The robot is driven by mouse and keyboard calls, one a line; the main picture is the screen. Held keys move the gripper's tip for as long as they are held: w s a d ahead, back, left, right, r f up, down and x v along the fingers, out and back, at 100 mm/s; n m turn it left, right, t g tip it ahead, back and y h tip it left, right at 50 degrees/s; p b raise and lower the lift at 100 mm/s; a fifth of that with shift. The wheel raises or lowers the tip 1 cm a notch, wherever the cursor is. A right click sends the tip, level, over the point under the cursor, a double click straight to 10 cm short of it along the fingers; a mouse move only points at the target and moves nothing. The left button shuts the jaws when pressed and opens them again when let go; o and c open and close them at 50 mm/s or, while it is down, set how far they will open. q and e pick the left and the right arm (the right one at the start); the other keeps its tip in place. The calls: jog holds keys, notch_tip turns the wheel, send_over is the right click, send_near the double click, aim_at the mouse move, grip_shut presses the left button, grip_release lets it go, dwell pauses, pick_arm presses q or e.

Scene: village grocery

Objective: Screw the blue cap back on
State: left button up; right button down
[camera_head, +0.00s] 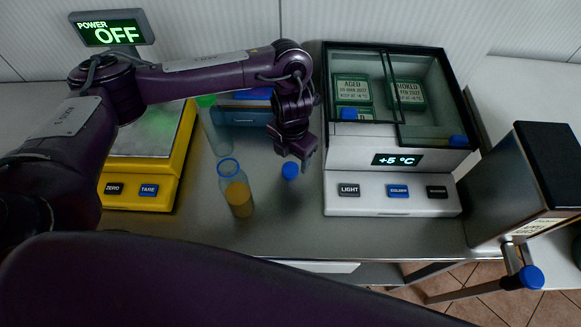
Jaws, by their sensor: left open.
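A clear bottle (238,196) with orange contents stands upright on the metal counter. Its top shows a blue ring and an open mouth. The blue cap (290,171) is a little to the right of the bottle, apart from it. My left gripper (304,157) is open and points down, just above and to the right of the cap in the picture. I cannot tell whether a finger touches the cap. My right gripper is not in view.
A green-capped bottle (211,126) stands behind the open one. A yellow scale (144,176) is at left, a glass-topped cooler (390,195) at right, and a dark box (536,178) with a blue-knobbed lever further right. The counter's front strip is clear.

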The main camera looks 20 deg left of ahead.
aim_at(291, 168)
pick_arm(q)
jog(key=f, duration=0.5)
jog(key=shift+w+a, duration=0.1)
jog(key=shift+a, duration=0.1)
jog(key=c, duration=1.1)
